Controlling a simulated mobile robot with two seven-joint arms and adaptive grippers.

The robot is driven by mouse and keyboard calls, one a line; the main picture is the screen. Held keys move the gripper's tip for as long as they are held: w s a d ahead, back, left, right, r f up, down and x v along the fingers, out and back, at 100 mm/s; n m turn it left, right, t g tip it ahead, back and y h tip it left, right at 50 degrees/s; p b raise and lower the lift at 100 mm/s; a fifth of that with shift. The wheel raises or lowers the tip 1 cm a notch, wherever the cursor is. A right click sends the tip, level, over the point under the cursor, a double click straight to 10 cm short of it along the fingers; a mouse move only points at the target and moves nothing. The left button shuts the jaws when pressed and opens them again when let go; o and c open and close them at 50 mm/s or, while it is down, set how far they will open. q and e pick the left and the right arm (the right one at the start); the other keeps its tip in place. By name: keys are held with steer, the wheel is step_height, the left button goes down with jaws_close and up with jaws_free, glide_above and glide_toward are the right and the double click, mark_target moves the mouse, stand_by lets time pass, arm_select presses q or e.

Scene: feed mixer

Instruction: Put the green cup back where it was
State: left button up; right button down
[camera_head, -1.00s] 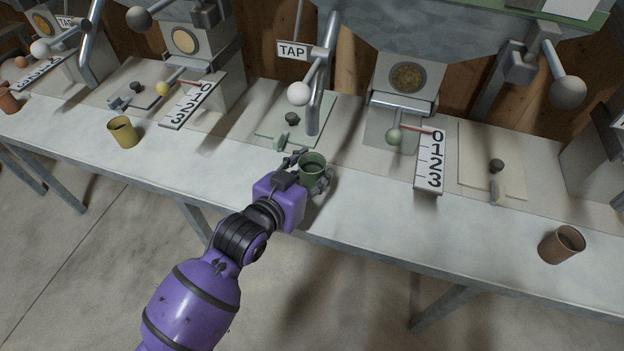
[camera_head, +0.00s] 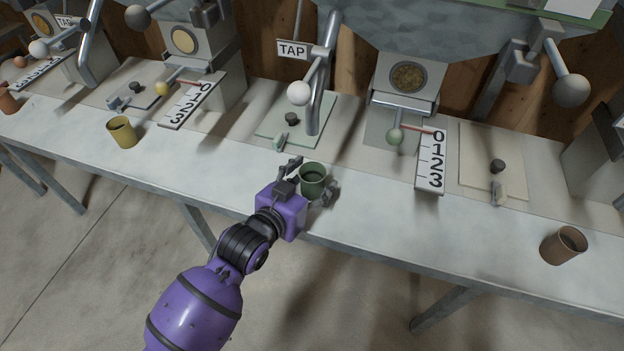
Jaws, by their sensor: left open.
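The green cup (camera_head: 313,181) stands upright on the grey bench, near its front edge and in front of the tap with the white knob. My left gripper (camera_head: 309,176) is open, with one finger on the far left side of the cup and the other on its right. The fingers look apart from the cup's walls. The purple wrist is at the near left of the cup. The cup's lower part is partly hidden by the gripper. My right gripper is not in view.
A yellow cup (camera_head: 121,131) stands on the bench at left, and a brown cup (camera_head: 563,245) at right. A green plate (camera_head: 296,121) lies under the tap (camera_head: 318,80). A numbered scale (camera_head: 431,161) stands to the right. The bench beside the green cup is clear.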

arm_select(q)
steer(key=shift+r, duration=0.15)
steer(key=v, duration=1.2)
steer(key=shift+p, duration=0.45)
